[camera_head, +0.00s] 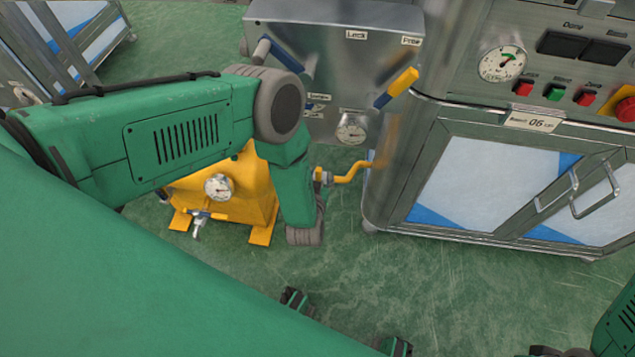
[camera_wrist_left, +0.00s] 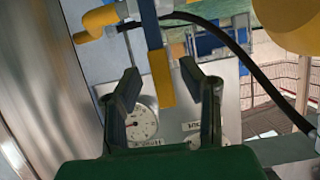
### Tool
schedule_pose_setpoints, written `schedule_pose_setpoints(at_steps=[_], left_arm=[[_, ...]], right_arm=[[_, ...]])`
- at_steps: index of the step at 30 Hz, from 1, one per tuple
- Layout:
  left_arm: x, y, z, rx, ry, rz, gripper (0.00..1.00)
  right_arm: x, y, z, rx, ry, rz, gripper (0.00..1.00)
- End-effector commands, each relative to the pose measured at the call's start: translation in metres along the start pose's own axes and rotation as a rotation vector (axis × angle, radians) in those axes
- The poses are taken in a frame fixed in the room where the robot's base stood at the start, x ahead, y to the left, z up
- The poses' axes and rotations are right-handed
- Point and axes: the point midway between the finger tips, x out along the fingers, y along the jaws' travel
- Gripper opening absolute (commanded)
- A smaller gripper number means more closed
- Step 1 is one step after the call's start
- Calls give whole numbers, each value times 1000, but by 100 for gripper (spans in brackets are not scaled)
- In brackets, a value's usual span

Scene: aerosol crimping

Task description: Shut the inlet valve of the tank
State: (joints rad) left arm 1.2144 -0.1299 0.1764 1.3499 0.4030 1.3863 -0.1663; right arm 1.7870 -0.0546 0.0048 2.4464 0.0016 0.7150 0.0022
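The yellow tank (camera_head: 262,200) with a round gauge (camera_head: 218,187) stands on the floor behind my left arm, which hides part of it. A small tap (camera_head: 199,221) sits at its front. A yellow pipe (camera_head: 352,174) with a metal fitting (camera_head: 322,177) runs from beside my arm toward the cabinet. In the left wrist view, a blue bar (camera_wrist_left: 150,25) with a yellow end (camera_wrist_left: 162,80) appears between the fingers of my left gripper (camera_wrist_left: 160,70). The fingers are apart; contact with the bar cannot be told. My forearm hides the fingers in the head view.
A metal panel (camera_head: 330,50) carries a blue handle (camera_head: 280,54), a blue-and-yellow lever (camera_head: 396,88) and a gauge (camera_head: 351,131). A steel cabinet (camera_head: 470,190) with buttons stands at right. A black cable (camera_wrist_left: 240,50) crosses the wrist view. Green floor (camera_head: 450,290) is open in front.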

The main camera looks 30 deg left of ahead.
Motion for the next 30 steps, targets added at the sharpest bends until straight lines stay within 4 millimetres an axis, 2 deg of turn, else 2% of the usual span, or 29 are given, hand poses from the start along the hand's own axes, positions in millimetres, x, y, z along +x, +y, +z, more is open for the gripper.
schedule_pose_setpoints(at_steps=[5, 12, 16, 21, 30], left_arm=[[-29, 2, 0, 0, -4, 3, 35], [-80, 2, 1, 2, -5, 4, 35], [-100, 2, 1, 1, -4, 2, 35], [-114, 2, 1, 1, -3, 3, 35], [-115, 2, 1, 0, -2, 2, 35]], right_arm=[[0, 0, 0, 0, 1, 0, 40], [0, 0, 0, 0, 1, 0, 40], [0, 0, 0, 0, 1, 0, 40], [0, 0, 0, 0, 1, 0, 40], [1, 0, -2, -1, -2, 0, 40]])
